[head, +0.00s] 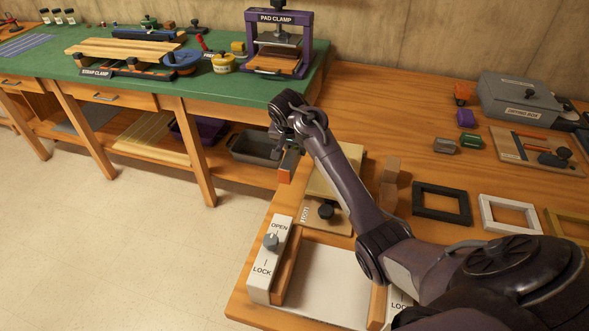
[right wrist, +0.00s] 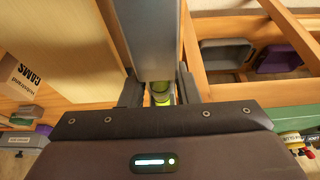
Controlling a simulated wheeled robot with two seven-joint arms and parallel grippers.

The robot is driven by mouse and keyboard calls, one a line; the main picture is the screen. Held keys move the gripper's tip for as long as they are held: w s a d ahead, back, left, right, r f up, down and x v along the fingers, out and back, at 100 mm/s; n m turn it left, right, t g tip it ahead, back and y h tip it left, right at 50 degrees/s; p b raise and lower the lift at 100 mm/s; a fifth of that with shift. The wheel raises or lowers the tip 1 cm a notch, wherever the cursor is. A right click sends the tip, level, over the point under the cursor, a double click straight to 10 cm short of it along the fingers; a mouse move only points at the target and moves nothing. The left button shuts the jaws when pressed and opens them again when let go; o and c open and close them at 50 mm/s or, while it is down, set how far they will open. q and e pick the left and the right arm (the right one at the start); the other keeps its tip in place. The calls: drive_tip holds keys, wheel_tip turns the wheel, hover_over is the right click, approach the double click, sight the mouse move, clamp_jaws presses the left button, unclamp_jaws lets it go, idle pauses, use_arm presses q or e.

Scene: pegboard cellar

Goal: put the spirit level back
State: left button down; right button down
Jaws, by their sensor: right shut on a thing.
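My right gripper (head: 284,132) reaches out over the left edge of the near wooden table. It is shut on the spirit level (head: 291,161), a grey bar with an orange end that hangs below the jaws. In the right wrist view the grey spirit level (right wrist: 150,40) runs away between the two fingers (right wrist: 159,93), and a yellow-green vial shows at the grip. The spirit level is held clear in the air near the table edge. The arm hides part of the table behind it. My left gripper is not in view.
A wooden piece with a black knob (head: 326,210) and an OPEN/LOCK fixture (head: 271,250) stand near the table edge. Frames (head: 441,203) and a grey box (head: 525,100) lie to the right. The green bench (head: 225,85) behind holds a purple pad clamp (head: 250,45).

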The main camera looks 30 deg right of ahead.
sight(291, 153)
wheel_tip(291, 153, down, 8)
drive_tip(key=shift+f, duration=0.15)
idle(0.3)
drive_tip(key=shift+f, duration=0.15)
drive_tip(key=c, duration=1.1)
unclamp_jaws()
drive_tip(key=v, duration=1.2)
